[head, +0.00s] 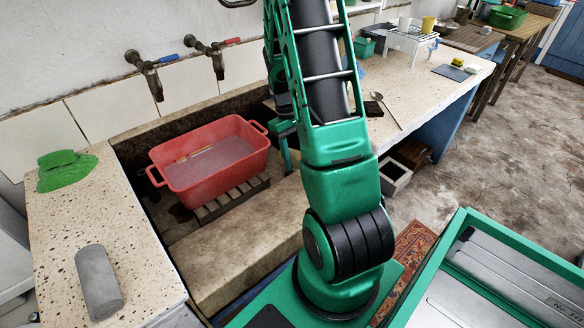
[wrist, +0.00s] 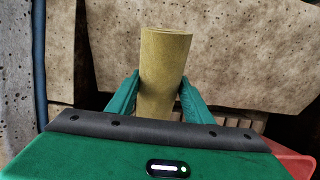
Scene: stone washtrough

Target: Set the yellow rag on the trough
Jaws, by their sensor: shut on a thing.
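The yellow rag (wrist: 162,70) is a rolled cylinder in the wrist view. My gripper (wrist: 160,80) is shut on it, with one green finger on each side. Pale speckled stone lies beyond the rag; I cannot tell whether the rag touches it. In the head view my arm hides the rag and most of my gripper, which is near the trough's right end. The stone trough (head: 235,258) has a broad front rim, and its bare front top shows.
A red basin (head: 213,190) stands on wooden slats in the trough, under two taps (head: 148,70). A green cloth (head: 66,170) and a grey roll (head: 98,282) lie on the left slab. The right counter (head: 385,95) holds a ladle (head: 378,98) and a white rack (head: 412,38).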

